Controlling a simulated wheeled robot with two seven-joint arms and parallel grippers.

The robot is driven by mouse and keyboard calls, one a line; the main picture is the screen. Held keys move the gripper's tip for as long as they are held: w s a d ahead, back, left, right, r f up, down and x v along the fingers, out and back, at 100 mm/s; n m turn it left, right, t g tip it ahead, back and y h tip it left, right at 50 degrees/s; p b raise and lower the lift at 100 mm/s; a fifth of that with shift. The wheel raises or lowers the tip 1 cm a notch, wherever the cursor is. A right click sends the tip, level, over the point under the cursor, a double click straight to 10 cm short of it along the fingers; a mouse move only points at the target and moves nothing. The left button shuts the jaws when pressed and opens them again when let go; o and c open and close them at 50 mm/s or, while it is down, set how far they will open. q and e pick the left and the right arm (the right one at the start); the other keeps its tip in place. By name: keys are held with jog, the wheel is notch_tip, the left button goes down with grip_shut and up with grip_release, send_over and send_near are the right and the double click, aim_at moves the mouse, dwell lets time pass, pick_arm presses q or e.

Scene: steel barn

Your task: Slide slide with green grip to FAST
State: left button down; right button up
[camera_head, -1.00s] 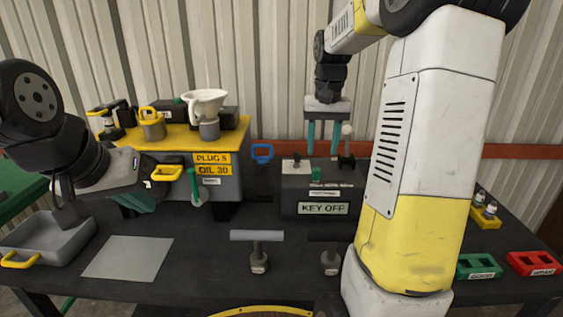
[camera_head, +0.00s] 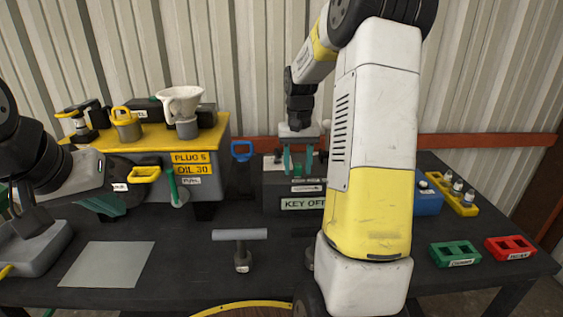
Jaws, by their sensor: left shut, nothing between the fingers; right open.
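A dark box (camera_head: 275,186) with a KEY OFF sign stands on the table in the middle. A small green grip (camera_head: 297,172) shows on its top, between the fingers of my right gripper. My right gripper (camera_head: 298,168) points down over the box, open, its teal fingers on either side of that grip. I cannot tell whether they touch it, and no FAST mark is legible. My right arm hides the box's right part. My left gripper (camera_head: 108,206) is shut and empty at the left, low beside the yellow-topped stand.
The yellow-topped stand (camera_head: 88,141) carries a funnel and cans; an upright green handle (camera_head: 173,186) is at its front. Green (camera_head: 455,254) and red (camera_head: 510,248) holders lie at the right. A grey plate (camera_head: 108,264) lies front left.

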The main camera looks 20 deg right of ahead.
grip_shut()
dwell(1.4)
